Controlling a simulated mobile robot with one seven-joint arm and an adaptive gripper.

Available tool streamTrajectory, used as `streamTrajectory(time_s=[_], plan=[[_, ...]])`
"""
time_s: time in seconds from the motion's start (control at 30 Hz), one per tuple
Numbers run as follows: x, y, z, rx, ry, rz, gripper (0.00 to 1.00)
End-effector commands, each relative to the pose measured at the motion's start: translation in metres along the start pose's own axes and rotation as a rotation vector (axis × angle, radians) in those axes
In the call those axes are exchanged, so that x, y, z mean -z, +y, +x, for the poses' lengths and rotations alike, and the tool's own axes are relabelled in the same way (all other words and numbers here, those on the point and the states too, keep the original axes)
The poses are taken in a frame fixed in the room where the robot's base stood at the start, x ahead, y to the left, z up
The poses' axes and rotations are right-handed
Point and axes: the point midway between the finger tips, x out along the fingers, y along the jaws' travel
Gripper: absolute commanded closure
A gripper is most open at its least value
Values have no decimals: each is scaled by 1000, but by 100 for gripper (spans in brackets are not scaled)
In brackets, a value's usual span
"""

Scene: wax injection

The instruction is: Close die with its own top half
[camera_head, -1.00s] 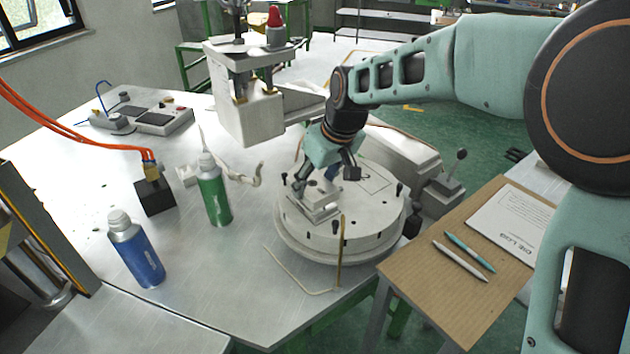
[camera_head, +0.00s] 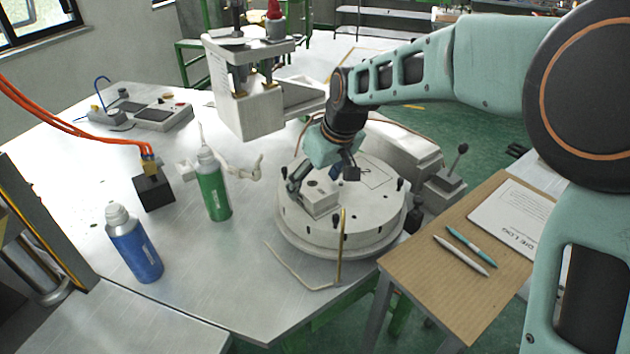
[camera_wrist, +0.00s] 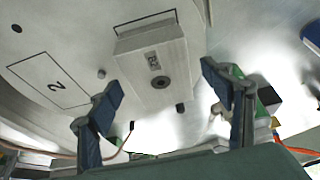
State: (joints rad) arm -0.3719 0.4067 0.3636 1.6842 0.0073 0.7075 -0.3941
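The die (camera_head: 320,203), a pale grey block, sits on the round turntable (camera_head: 345,235) near its left front. In the wrist view the die (camera_wrist: 152,72) shows a face with a dark round hole and a small label. It looks like one closed block; I cannot clearly make out a seam between its halves. No separate top half shows elsewhere. My gripper (camera_head: 325,178) is just above the die. In the wrist view my gripper (camera_wrist: 162,90) has its two blue fingers spread wide, with clear space between them and the die's sides.
An outlined spot marked 2 (camera_head: 380,178) on the turntable is empty. The injection press (camera_head: 247,105) stands behind left. A green bottle (camera_head: 213,185) and a blue bottle (camera_head: 133,245) stand on the left. A wooden board (camera_head: 455,265) with pens and a log sheet lies right.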

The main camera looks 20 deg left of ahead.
Motion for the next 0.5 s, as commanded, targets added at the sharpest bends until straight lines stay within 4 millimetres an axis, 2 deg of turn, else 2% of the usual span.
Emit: streamTrajectory(time_s=[0.27, 0.37, 0.5], plan=[[0, 0, -6, 0, 0, 1, 27], [0, 0, -20, -1, 1, 1, 27], [1, 1, -50, -4, 3, 0, 27]])
